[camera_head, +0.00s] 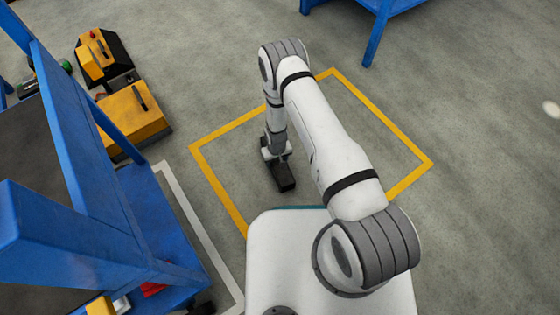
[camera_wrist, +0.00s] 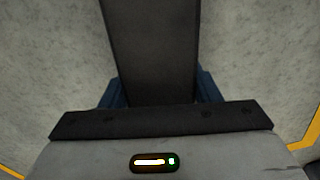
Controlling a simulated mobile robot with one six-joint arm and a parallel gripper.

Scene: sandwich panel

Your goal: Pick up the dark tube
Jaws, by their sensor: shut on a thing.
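The dark tube (camera_wrist: 152,45) is a long, straight, near-black piece that fills the upper middle of the wrist view and runs out of its top edge. My gripper (camera_wrist: 160,90) is shut on it, with a blue finger on each side. In the head view the dark tube (camera_head: 282,178) shows as a short dark piece under my gripper (camera_head: 276,156), inside the yellow floor outline. I cannot tell whether it touches the floor. Its end between the fingers is partly hidden by the gripper body.
A yellow outline (camera_head: 222,189) marks bare grey floor around the gripper. A blue frame (camera_head: 90,215) with shelves stands at the left. Yellow and black equipment (camera_head: 134,115) is behind it. Blue legs (camera_head: 376,38) stand at the top. The floor at the right is clear.

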